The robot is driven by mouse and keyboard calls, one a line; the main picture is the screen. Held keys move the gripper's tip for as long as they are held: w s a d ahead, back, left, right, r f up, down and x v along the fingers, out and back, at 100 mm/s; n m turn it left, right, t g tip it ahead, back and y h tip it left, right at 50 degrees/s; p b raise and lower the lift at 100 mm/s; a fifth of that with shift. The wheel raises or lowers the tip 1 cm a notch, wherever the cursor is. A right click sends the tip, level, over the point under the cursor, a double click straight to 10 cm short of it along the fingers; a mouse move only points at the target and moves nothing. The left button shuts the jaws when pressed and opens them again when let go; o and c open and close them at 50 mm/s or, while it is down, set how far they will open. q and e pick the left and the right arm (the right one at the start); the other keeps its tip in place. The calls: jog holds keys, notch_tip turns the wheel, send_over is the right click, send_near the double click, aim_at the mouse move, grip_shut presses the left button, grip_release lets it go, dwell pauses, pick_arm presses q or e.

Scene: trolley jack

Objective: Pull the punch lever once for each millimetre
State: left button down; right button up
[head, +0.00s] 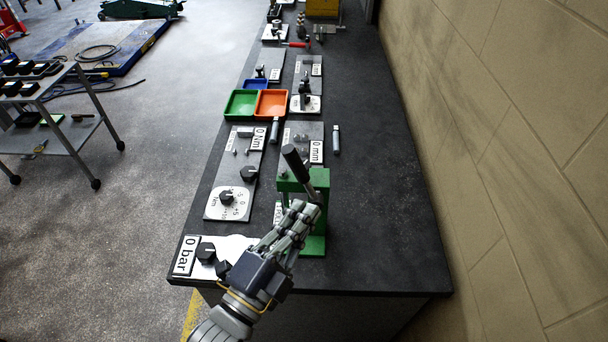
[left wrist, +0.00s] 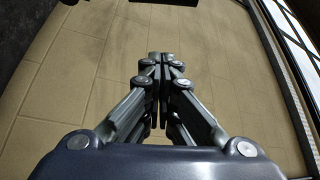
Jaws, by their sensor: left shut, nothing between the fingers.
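The green punch press (head: 290,186) stands near the front end of the dark bench. Its lever (head: 294,163) has a thick dark grip and leans up and to the left. A plate behind the press carries a label (head: 316,151) reading "0 mm". My left gripper (head: 306,213) is shut and empty, in front of the press, and covers part of its body. I cannot tell whether the fingers touch the press. In the left wrist view the closed fingers (left wrist: 160,60) point at the wall, with nothing between them. My right gripper is not in view.
Plates labelled "0 Nm" (head: 258,139) and "0 bar" (head: 185,256) with black knobs lie left of the press. Green (head: 228,116) and orange (head: 257,116) trays sit farther back. The bench's right side is mostly clear, beside a block wall (head: 500,140).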

aim_at(303, 175)
pick_arm(q)
jog(key=x, duration=1)
jog(key=a, duration=0.1)
jog(key=a+f+b, duration=0.1)
jog(key=w+a+b, duration=0.1)
jog(key=shift+a+f, duration=0.15)
jog(key=shift+a, duration=0.25)
jog(key=shift+f, duration=0.1)
